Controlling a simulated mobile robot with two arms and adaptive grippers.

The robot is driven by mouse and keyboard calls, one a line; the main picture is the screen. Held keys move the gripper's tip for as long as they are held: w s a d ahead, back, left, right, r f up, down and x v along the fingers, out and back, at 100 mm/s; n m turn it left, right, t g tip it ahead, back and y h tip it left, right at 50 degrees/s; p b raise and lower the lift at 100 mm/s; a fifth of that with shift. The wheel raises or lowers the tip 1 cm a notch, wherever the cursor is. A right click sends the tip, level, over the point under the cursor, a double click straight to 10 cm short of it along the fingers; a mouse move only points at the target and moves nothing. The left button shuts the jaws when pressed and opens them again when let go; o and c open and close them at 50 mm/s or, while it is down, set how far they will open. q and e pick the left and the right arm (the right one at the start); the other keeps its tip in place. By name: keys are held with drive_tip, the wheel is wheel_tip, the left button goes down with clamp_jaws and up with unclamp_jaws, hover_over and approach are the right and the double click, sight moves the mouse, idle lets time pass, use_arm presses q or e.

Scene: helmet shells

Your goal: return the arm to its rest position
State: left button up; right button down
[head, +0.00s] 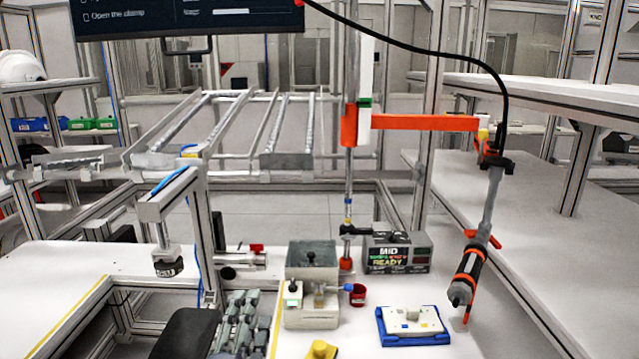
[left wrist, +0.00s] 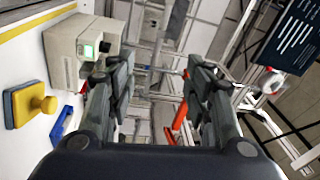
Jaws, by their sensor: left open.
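My left gripper (head: 240,318) shows at the bottom of the head view, left of centre, with grey jointed fingers in front of a dark wrist body. It is near the front edge of the white table, left of a grey box-shaped device (head: 312,262). In the left wrist view the two fingers of my left gripper (left wrist: 160,88) stand well apart, with nothing between them. My right arm and gripper are in neither view.
A screwdriver tool (head: 465,275) hangs from an orange arm at right. A clamp post (head: 170,205) rises behind my gripper.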

use_arm(q)
drive_tip(key=s+a+f+n+g+y, duration=0.1)
drive_tip(key=s+a+f+n+g, duration=0.15)
drive_tip(key=f, duration=0.35)
drive_tip(key=s+a+f+n+g+y, duration=0.2)
drive_tip(key=a+f+n+g, duration=0.15)
drive_tip(key=f, duration=0.25)
drive_tip(key=s+a+f+n+g+h, duration=0.1)
drive_tip(key=s+f+n+g, duration=0.4)
drive_tip(key=s+f, duration=0.5)
drive_tip(key=s+a+f+n+g, duration=0.2)
drive_tip(key=s+f+n+g, duration=0.4)
drive_tip(key=s, duration=0.8)
wheel_tip(320, 180, down, 24)
drive_tip(key=m, duration=0.2)
drive_tip(key=s+a+f+g+p, duration=0.1)
drive_tip(key=s+a+f, duration=0.1)
drive_tip(key=s+f, duration=1.5)
drive_tip(key=shift+s+a+m+g+p, duration=0.3)
drive_tip(key=shift+s, duration=0.15)
